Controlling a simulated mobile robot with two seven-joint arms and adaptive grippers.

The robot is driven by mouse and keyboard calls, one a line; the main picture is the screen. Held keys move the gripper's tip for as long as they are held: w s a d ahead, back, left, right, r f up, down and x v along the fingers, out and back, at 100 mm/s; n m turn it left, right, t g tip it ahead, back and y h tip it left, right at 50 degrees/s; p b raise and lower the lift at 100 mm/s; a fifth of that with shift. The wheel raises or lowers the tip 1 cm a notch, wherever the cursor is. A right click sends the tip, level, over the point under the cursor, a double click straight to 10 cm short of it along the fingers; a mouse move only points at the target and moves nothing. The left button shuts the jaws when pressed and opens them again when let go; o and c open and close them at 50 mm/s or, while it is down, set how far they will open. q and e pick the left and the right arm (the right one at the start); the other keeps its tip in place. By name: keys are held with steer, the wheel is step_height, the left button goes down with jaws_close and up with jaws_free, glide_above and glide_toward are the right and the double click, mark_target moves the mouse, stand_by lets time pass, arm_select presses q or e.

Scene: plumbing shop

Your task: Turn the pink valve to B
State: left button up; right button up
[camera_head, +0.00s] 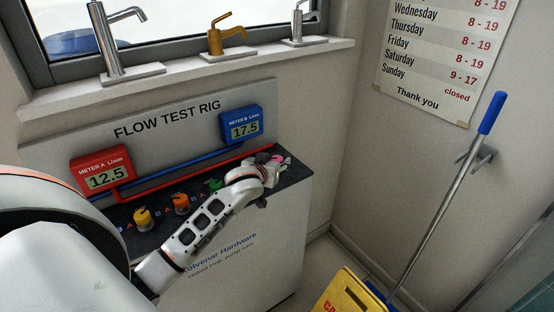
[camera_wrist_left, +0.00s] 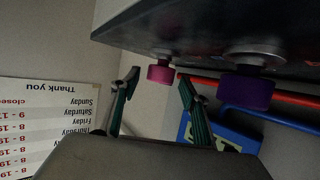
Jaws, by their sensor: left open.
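The pink valve (camera_head: 277,157) shows as a small bit of pink at the right end of the rig's dark top, mostly hidden by my left gripper (camera_head: 279,168). In the left wrist view the pink valve (camera_wrist_left: 159,73) is a short round knob beyond and between the two fingertips of my left gripper (camera_wrist_left: 158,82). The fingers are spread apart, and I cannot tell whether either touches the knob. The letters by the pink valve are hidden. My right gripper is not in view.
A purple valve (camera_wrist_left: 246,91) is the close neighbour. Green (camera_head: 215,184), orange (camera_head: 181,203) and yellow (camera_head: 143,218) valves line the rig. Red meter A (camera_head: 101,173) reads 12.5 and blue meter B (camera_head: 241,125) reads 17.5. A mop (camera_head: 440,210) stands at the right.

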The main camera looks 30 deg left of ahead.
arm_select(q)
steer(key=shift+x, duration=0.95)
steer(key=shift+w+a, duration=0.1)
steer(key=c, duration=1.1)
